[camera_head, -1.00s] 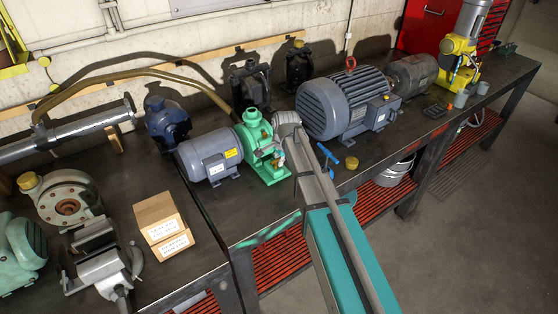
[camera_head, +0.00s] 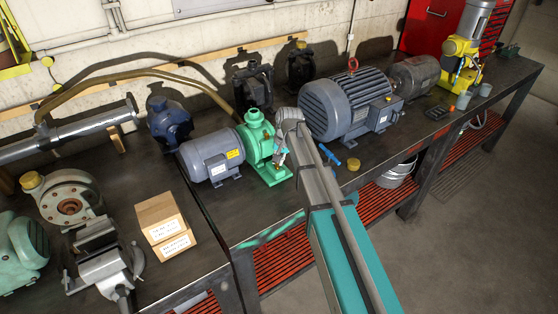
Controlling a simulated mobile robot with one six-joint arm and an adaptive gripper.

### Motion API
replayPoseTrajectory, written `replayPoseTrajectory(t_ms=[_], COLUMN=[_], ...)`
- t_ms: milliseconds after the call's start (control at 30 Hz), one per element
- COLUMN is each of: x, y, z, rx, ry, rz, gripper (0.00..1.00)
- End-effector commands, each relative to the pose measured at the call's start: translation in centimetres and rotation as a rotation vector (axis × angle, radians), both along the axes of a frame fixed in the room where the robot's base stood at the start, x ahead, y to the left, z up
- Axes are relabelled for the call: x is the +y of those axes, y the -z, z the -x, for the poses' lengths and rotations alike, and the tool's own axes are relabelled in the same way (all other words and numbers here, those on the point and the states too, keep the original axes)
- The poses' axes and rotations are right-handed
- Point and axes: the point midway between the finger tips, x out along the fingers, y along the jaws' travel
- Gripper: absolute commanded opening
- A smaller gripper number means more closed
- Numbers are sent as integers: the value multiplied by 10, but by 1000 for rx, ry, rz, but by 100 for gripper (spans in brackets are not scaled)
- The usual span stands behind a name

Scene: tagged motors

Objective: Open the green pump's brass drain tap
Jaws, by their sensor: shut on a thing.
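The green pump (camera_head: 257,135) stands on the dark bench in the middle of the head view, coupled to a grey-blue motor (camera_head: 211,156) on its left. My arm reaches in from the lower right, and its wrist bends down at the pump's right side. My gripper (camera_head: 279,160) points down and to the left, low against the pump's front right. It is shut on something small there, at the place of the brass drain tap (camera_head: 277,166). The tap shows only as a small brassy spot, mostly hidden by the fingers; its handle angle cannot be made out.
A large grey motor (camera_head: 347,104) stands close to the right of my wrist. A blue-handled tool (camera_head: 330,154) and a brass-coloured round piece (camera_head: 353,164) lie near the bench's front edge. A hose (camera_head: 150,80) arches behind the pump.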

Motion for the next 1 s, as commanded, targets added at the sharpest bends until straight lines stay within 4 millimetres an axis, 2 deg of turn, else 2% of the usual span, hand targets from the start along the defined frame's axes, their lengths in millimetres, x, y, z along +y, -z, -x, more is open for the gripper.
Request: replayPoseTrajectory(t_ms=[300, 767, 800, 933, 967, 1000], x=[2, 2, 2, 2, 2, 2], y=[0, 0, 0, 0, 0, 0], z=[0, 0, 0, 0, 0, 0], rx=[1, 0, 0, 0, 0, 0], ry=[-125, -139, -139, -139, -139, -139], rz=[1, 1, 1, 1, 1, 1], gripper=[0, 0, 23, 47, 51, 51])
